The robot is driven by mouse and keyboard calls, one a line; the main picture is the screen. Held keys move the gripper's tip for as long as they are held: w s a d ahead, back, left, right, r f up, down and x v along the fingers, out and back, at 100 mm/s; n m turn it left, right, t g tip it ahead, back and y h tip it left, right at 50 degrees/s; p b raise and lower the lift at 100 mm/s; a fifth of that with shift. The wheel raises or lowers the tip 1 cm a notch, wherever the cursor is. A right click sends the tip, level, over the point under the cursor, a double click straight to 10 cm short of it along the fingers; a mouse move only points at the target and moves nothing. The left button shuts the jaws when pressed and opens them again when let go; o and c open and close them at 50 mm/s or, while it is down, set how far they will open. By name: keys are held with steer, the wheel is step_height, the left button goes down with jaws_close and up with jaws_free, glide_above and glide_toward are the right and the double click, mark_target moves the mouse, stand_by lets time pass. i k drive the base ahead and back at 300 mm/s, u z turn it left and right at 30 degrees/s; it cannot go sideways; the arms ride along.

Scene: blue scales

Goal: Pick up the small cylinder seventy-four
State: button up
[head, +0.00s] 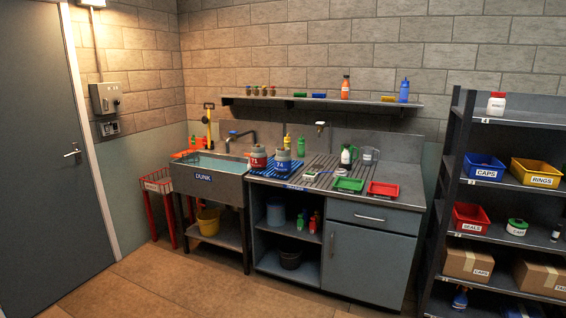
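The small cylinder seventy-four (283,166) is a grey cylinder with a blue band marked 74. It stands upright on the blue ribbed mat (265,172) on the counter, just right of the sink. A similar cylinder (257,158) with a red band marked 71 stands close to its left and slightly behind. My gripper is not in the picture. The counter is across the room from the camera.
A sink marked DUNK (204,178) holds bluish liquid left of the cylinders. A green tray (349,185) and a red tray (382,190) lie to the right. Dark shelves (520,186) stand at the right, a grey door (40,150) at the left. Brown floor (190,290) in front is clear.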

mark_target(282, 159)
steer(key=z, duration=0.1)
steer(key=i, duration=5.15)
steer(key=u, duration=0.1)
